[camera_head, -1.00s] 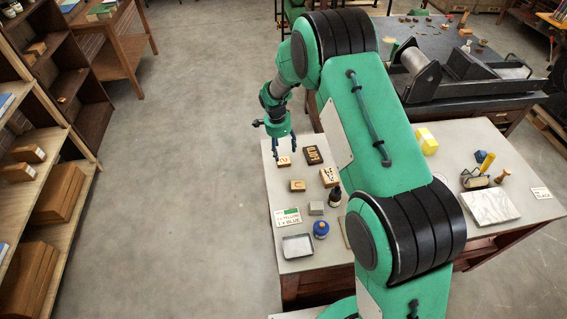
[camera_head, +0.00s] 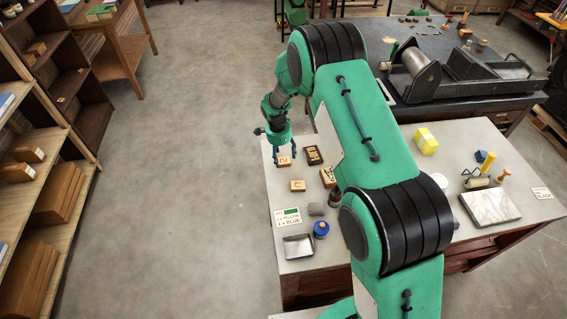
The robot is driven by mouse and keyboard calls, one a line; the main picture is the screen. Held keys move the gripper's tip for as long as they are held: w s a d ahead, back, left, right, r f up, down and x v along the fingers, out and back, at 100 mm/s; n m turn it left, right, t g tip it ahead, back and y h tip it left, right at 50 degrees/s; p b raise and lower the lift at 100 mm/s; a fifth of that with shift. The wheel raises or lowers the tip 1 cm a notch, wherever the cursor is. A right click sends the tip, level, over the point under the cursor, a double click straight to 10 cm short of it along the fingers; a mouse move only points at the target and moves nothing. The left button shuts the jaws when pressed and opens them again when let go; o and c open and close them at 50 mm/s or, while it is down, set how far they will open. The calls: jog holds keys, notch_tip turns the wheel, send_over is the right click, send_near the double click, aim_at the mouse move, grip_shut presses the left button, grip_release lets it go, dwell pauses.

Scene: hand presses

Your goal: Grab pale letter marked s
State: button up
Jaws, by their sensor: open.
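Several letter blocks lie at the left end of the pale table. A pale wooden block (camera_head: 284,162) with a dark mark sits near the table's left edge; I cannot read the mark surely as an s. Another pale block (camera_head: 298,186) lies in front of it, with a curved mark. A dark block (camera_head: 313,155) lies to its right, and a tan block (camera_head: 327,177) is partly hidden by my arm. My gripper (camera_head: 285,158) points down, open and empty, its fingers at either side of the first pale block. I cannot tell whether they touch it.
A marble slab (camera_head: 490,205) and yellow block (camera_head: 426,141) are at right. Shelves (camera_head: 50,180) stand left across clear floor.

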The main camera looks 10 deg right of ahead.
aim_at(283, 162)
jog(key=shift+d+f, duration=0.1)
jog(key=shift+f, duration=1.25)
jog(key=c, duration=1.1)
